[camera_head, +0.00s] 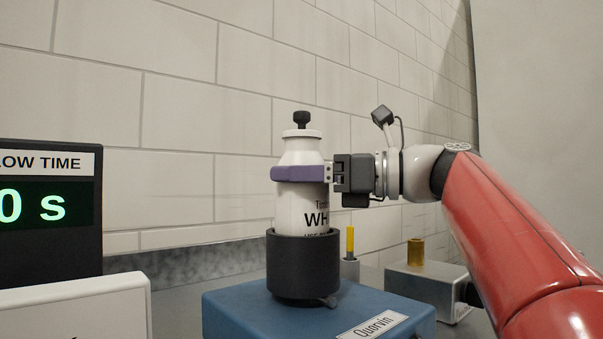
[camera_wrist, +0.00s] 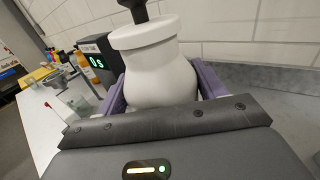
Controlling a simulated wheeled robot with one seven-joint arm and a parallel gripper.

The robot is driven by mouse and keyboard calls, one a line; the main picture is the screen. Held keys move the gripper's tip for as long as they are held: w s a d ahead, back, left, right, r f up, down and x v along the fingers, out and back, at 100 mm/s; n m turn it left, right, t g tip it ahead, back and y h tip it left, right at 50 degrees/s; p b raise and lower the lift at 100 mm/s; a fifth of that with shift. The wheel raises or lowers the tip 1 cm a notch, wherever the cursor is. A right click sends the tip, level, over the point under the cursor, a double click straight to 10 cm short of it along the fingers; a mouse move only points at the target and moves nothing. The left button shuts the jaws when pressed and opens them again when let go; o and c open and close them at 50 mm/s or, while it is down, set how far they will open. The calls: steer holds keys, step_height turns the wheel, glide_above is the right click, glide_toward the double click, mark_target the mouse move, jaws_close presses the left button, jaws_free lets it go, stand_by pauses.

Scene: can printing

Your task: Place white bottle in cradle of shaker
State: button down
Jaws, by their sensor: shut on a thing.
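The white bottle (camera_head: 301,207) with a black knob on top stands upright, its lower part inside the black cup-shaped cradle (camera_head: 303,268) of the blue shaker (camera_head: 240,316). My gripper (camera_head: 300,173) comes from the right and is shut around the bottle's upper body with its purple fingers. In the wrist view the bottle (camera_wrist: 160,70) sits between the purple fingers (camera_wrist: 160,92). The bottle's base is hidden by the cradle wall, so I cannot tell whether it touches the bottom.
A black timer display (camera_head: 50,205) reading "0 s" stands at the left, with a white box (camera_head: 75,308) before it. Behind the shaker stand a yellow-tipped post (camera_head: 350,245) and a grey block with a brass cylinder (camera_head: 416,252). A tiled wall closes the back.

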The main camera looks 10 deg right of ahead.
steer(key=shift+c, duration=1.6)
jaws_free()
steer(key=shift+s, duration=0.1)
steer(key=shift+o, duration=1)
steer(key=shift+f, duration=0.1)
